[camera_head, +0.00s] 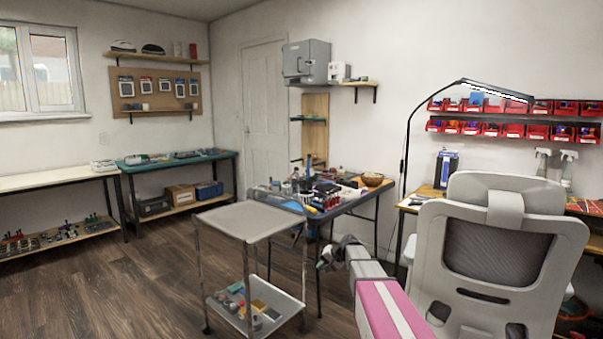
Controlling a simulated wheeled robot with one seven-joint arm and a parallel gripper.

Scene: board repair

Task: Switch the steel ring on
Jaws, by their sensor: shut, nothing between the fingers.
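I cannot make out a steel ring in this view; it may be hidden or too small to tell. My arm, pink and white, reaches up from the bottom edge. My gripper (326,262) is small and dark at its far end, shut and empty. It shows in front of the dark work table (352,205) and to the right of the grey trolley (245,218). I cannot tell whether it touches anything.
A grey office chair (497,225) fills the right foreground before a wooden desk with a lit lamp (495,91) and red bins (480,128). Benches (60,180) line the left wall. The wooden floor (130,285) at left is clear.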

